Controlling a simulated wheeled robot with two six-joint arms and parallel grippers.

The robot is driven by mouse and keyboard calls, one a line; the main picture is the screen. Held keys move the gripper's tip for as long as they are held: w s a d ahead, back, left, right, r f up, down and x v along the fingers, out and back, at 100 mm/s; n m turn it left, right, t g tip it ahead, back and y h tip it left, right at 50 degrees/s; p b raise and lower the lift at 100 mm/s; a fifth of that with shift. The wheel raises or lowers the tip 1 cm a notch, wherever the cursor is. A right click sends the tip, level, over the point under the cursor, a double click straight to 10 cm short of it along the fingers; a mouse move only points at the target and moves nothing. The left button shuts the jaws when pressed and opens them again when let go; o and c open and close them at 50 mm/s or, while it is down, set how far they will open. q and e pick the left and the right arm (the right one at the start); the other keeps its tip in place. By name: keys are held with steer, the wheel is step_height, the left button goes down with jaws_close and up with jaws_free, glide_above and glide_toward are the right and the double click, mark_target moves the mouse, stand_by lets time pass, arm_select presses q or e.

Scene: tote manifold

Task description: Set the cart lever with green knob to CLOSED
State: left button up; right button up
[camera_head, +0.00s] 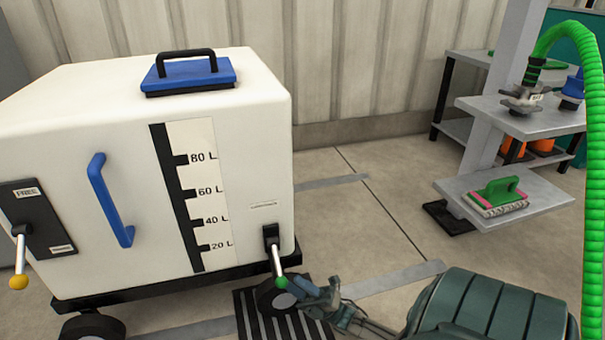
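The cart lever (276,258) has a silver shaft and a green knob (281,282). It hangs from a black bracket low on the right of the white tote's front, slanting slightly right toward its knob at the bottom. My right gripper (303,288) comes in from the lower right, its tip just right of the green knob. I cannot tell whether it touches the knob or how far its fingers are apart. A small label above the bracket is too small to read. My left gripper is out of view.
The white tote (105,130) stands on a dark wheeled cart. A second lever with a yellow knob (18,282) is at the far left, by a FREE label. A blue handle (110,200) sticks out of the tote. A shelf stand (510,205) and green hose (593,190) are at right.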

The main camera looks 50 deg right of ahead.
steer(key=shift+v, duration=1.4)
